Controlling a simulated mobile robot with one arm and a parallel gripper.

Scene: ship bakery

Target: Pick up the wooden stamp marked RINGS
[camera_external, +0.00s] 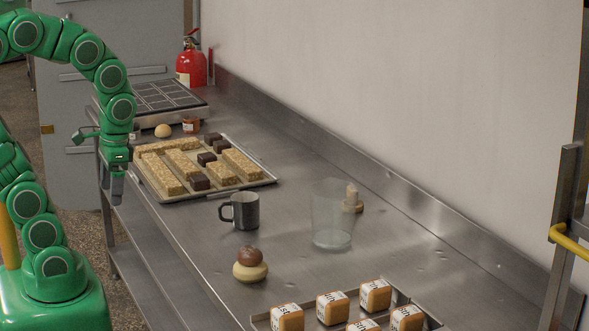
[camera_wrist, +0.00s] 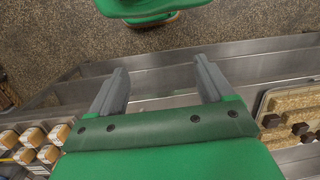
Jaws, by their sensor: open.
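A small wooden piece with a round base and an upright peg handle (camera_external: 353,194) stands on the steel counter, partly behind a clear glass tumbler (camera_external: 325,228). It looks like a stamp, but I cannot read any marking on it. It is not visible in the wrist view. My gripper (camera_external: 112,190) hangs at the counter's left edge, beside the tray of bars and far from the wooden piece. In the wrist view my gripper (camera_wrist: 160,80) shows two grey fingers spread apart with nothing between them.
Several labelled brown blocks (camera_external: 375,295) sit in a front tray. A gridded tray (camera_external: 165,97) and red extinguisher (camera_external: 191,62) are at the back.

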